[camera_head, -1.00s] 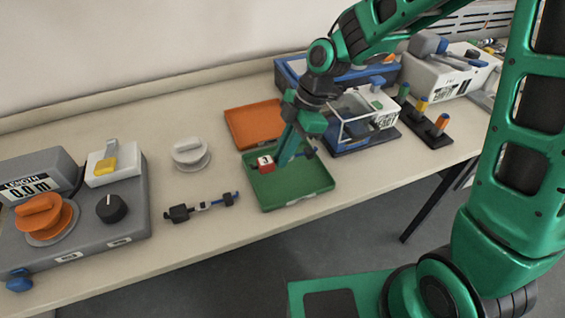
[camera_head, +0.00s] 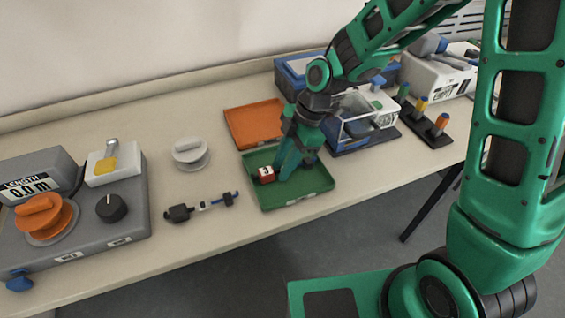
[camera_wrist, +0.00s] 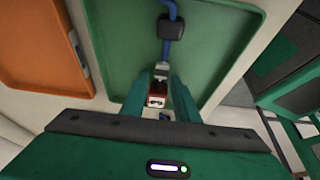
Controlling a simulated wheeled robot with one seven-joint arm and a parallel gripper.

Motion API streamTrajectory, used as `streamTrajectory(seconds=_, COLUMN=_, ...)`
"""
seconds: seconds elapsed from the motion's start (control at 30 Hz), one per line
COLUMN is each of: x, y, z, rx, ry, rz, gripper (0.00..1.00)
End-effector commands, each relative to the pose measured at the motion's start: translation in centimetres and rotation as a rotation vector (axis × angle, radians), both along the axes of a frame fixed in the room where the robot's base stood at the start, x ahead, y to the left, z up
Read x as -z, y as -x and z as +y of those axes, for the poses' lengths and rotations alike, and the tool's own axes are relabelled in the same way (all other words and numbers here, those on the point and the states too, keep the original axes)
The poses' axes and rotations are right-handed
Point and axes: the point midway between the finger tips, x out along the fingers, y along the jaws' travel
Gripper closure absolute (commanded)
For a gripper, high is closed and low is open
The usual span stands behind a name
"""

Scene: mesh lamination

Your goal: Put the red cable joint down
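The red cable joint (camera_head: 265,174) is a small red block with a white label face, at the left side of the green tray (camera_head: 312,187). In the wrist view the red joint (camera_wrist: 157,98) sits between the two green fingers of my gripper (camera_wrist: 158,93). A blue cable with a black block (camera_wrist: 172,27) runs on from it over the green tray floor. In the head view my gripper (camera_head: 282,174) points down into the tray, shut on the joint. I cannot tell whether the joint touches the tray floor.
An orange tray (camera_head: 254,124) lies behind the green one. A clear-lidded box (camera_head: 362,118) stands to the right. A short cable piece (camera_head: 203,206) and a white spool (camera_head: 190,154) lie left. A grey length-measuring device (camera_head: 125,222) stands far left. The table's front edge is close to the tray.

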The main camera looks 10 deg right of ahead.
Motion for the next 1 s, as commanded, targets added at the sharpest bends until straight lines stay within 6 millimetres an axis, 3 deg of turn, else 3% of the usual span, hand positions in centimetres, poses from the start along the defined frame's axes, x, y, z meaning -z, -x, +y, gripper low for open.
streamTrajectory(seconds=0.27, x=-1.1, y=-0.2, z=-0.3, rx=0.001, ry=-0.002, rz=-0.002, gripper=0.72)
streamTrajectory(seconds=0.7, x=-8.7, y=-1.1, z=-3.3, rx=0.0, ry=0.0, rz=-0.005, gripper=0.72)
streamTrajectory(seconds=1.0, x=-11.2, y=-1.3, z=-4.2, rx=-0.001, ry=0.0, rz=-0.002, gripper=0.72)
